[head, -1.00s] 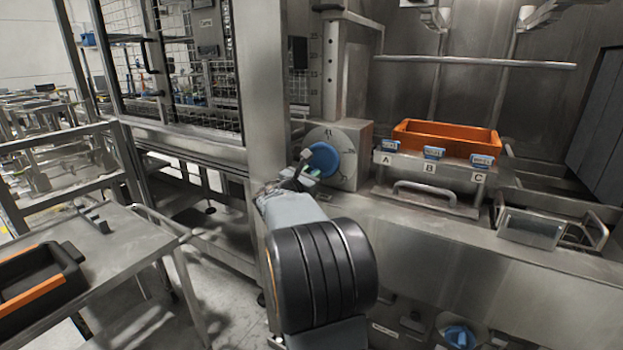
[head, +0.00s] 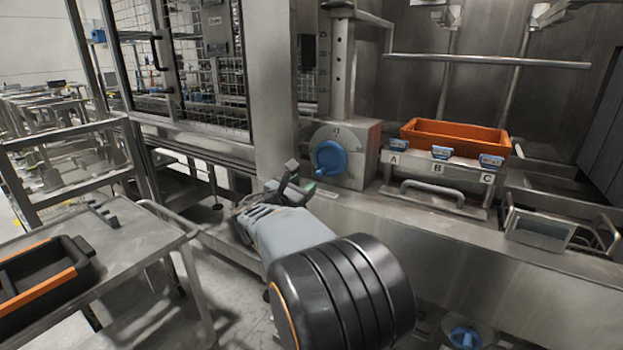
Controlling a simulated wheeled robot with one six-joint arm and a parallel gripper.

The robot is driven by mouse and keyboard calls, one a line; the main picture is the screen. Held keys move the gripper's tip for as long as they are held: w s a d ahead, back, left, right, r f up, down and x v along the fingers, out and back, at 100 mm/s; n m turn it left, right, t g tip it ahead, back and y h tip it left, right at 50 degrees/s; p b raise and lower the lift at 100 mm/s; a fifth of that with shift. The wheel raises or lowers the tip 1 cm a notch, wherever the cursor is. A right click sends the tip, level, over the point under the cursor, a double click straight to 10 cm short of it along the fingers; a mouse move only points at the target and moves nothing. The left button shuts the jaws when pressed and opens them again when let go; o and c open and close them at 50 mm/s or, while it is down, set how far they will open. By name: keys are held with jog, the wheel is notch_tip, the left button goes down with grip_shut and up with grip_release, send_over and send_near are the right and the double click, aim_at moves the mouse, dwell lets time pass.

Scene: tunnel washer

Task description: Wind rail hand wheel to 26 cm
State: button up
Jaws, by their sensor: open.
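The hand wheel (head: 329,159) is a blue knob on a round pale dial plate with marks, fixed to a grey box (head: 365,165). An upright scale (head: 323,60) with numbers stands above it, beside a steel post with holes (head: 343,70). I cannot read a rail height from it. My gripper (head: 288,182) is open, lower left of the blue wheel, and appears apart from it. Nothing shows between its fingers. My forearm comes up from the bottom and hides part of the bench front.
An orange bin (head: 455,138) sits behind blue clips marked A, B and C. A horizontal steel rail (head: 490,62) runs above it. A mesh cage (head: 185,60) stands left of the wheel. A cart (head: 130,235) with a black and orange tray is at left.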

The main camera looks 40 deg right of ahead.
jog(key=shift+v, duration=2.65)
jog(key=s+a+r+m+y+p, duration=0.2)
jog(key=s+a+m+y+p, duration=0.4)
jog(key=a+m+y+p, duration=0.2)
jog(key=s+a+r+m+y+p, duration=0.2)
jog(key=s+a+m+y+p, duration=0.4)
jog(key=a+m+y+p, duration=0.3)
jog(key=a+m+p, duration=0.1)
jog(key=a+p, duration=0.2)
jog(key=a, duration=0.3)
jog(key=shift+g, duration=0.4)
